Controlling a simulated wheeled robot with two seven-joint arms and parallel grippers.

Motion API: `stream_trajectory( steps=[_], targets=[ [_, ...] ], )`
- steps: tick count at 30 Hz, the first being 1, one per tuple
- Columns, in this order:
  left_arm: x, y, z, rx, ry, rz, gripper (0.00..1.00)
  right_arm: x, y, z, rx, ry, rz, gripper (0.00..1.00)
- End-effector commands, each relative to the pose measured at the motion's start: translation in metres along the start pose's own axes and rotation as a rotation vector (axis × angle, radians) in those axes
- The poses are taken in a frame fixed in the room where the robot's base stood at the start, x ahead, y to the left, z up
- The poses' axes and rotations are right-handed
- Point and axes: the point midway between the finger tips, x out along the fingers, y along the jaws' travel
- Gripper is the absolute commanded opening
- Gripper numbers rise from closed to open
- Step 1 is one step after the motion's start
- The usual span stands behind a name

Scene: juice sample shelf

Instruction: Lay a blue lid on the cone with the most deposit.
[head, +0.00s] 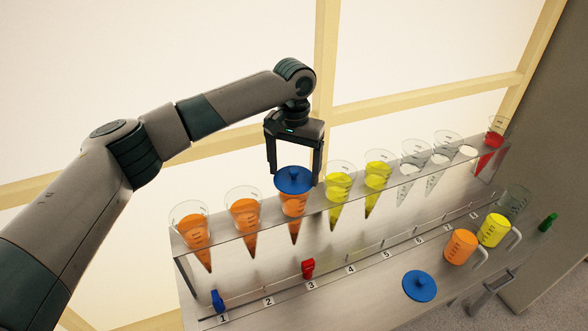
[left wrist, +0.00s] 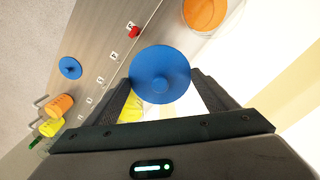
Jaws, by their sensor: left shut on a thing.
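My left gripper (head: 295,176) is shut on a blue lid (head: 294,181), with one finger on each side of it. In the left wrist view the held lid (left wrist: 160,72) lies flat between the fingertips, its knob towards the camera. In the head view this lid is at the mouth of the third cone (head: 294,205), which holds orange juice; I cannot tell whether it touches the rim. The first cone (head: 194,232) and second cone (head: 245,215) also hold orange juice. Dark deposit shows in the orange cones' tips, too small to compare surely.
Two yellow cones (head: 339,187), clear cones (head: 412,165) and a red one (head: 489,150) continue the rack (head: 260,227). A spare blue lid (head: 420,286), orange jug (head: 460,247) and yellow jug (head: 493,230) stand in front. A red clip (head: 308,268) is at 3, a blue clip (head: 217,300) at 1.

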Motion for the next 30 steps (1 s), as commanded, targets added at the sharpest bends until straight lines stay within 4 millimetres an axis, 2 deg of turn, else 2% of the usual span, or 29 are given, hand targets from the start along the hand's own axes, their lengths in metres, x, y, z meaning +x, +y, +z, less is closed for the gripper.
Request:
stream_trajectory(
  steps=[1,5,15,16,18,30],
  targets=[
    [0.003,0.0,0.0,-0.001,-0.001,0.0,0.57,-0.006,0.0,-0.001,0.0,0.0,0.0,0.31],
    [0.012,0.0,0.0,0.0,0.001,0.0,0.57,-0.008,0.0,-0.001,0.0,0.0,0.0,0.31],
    [0.015,0.0,0.0,0.0,0.0,0.001,0.57,-0.008,-0.002,-0.001,0.002,0.0,-0.002,0.31],
    [0.015,0.0,0.0,0.0,0.001,0.001,0.81,-0.008,-0.002,-0.001,0.002,0.001,-0.002,0.31],
    [0.015,0.0,0.0,0.0,0.001,0.001,0.98,-0.008,-0.003,-0.001,0.002,0.001,-0.003,0.31],
    [0.013,0.0,0.0,0.0,0.001,0.0,0.98,-0.006,-0.006,-0.002,0.003,0.001,-0.006,0.31]
  ],
)
